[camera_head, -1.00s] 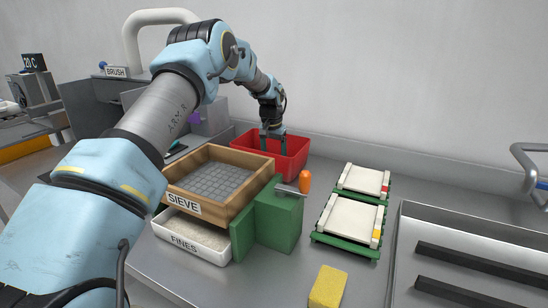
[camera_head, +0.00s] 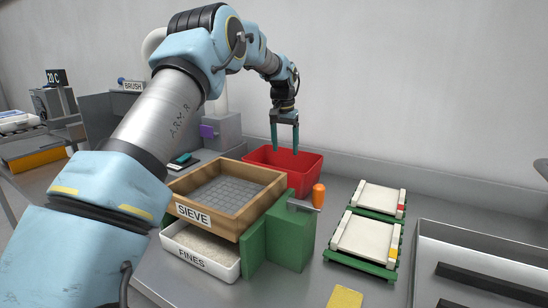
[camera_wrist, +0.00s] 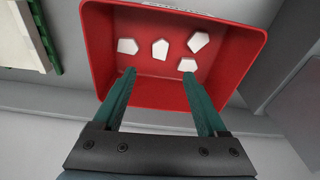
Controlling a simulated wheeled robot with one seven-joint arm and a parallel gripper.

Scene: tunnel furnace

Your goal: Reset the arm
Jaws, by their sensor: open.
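My gripper (camera_head: 285,138) is open and empty, pointing down over the red bin (camera_head: 310,164). In the wrist view my gripper's two green fingers (camera_wrist: 165,85) stand apart with nothing between them. The red bin also fills the middle of that view (camera_wrist: 225,85). Several white angular pieces (camera_wrist: 160,49) lie on its floor, apart from the fingers.
A wooden sieve (camera_head: 267,203) sits above a white fines tray (camera_head: 233,270), beside a green block (camera_head: 292,240) with an orange-knobbed handle (camera_head: 318,195). White slabs on green racks (camera_head: 360,262) and a yellow block (camera_head: 345,298) lie right. A metal tray (camera_head: 420,270) stands far right.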

